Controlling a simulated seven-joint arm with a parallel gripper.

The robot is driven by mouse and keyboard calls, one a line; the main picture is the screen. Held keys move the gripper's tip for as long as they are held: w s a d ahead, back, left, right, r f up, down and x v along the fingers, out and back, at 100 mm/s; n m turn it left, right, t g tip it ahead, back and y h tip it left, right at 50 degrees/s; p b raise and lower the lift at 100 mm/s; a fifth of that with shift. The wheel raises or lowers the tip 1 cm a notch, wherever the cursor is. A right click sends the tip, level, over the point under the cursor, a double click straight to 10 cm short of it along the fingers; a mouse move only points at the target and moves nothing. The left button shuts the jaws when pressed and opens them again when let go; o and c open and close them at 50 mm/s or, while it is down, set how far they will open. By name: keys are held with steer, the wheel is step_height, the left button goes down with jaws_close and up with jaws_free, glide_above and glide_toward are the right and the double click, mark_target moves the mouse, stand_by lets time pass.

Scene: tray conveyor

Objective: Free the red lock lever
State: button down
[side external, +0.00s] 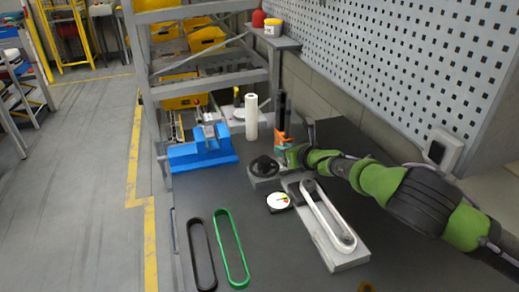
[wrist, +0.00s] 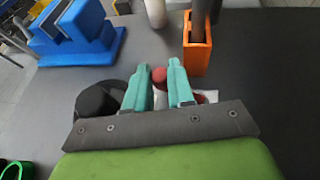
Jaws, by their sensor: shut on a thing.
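The red lock lever shows as a rounded red end (wrist: 159,75) between my fingertips in the wrist view; the rest of it is hidden by the fingers and gripper body. My gripper (wrist: 161,68) has teal fingers closed on this red end, with a narrow gap between them. In the side view my gripper (side external: 285,157) is low over the bench, right of a black dome on a grey block (side external: 263,168). The red lever cannot be made out there. The black dome (wrist: 98,101) also shows left of the fingers in the wrist view.
An orange holder (wrist: 197,55) with dark upright items stands just beyond my fingers. A blue fixture (side external: 203,150) and white roll (side external: 251,117) stand behind. A belt unit (side external: 345,258), round dial (side external: 278,201), black loop (side external: 201,255) and green loop (side external: 232,247) lie nearer.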

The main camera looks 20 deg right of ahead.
steer(key=n+y, duration=0.2)
steer(key=s+n+g+y, duration=0.1)
steer(key=shift+d+r, duration=0.1)
steer(key=shift+d, duration=0.15)
steer(key=shift+s+a+n+g+y, duration=0.15)
steer(key=shift+n+g+y, duration=0.1)
steer(key=shift+n+y, duration=0.2)
steer(key=shift+s+d+n+g+y, duration=0.15)
steer(key=shift+n+g+y, duration=0.15)
steer(key=shift+y, duration=0.25)
steer(key=shift+a, duration=0.1)
steer(key=c, duration=1)
jaws_free()
steer(key=shift+o, duration=0.2)
steer(key=v, duration=0.5)
step_height(320, 180, up, 7)
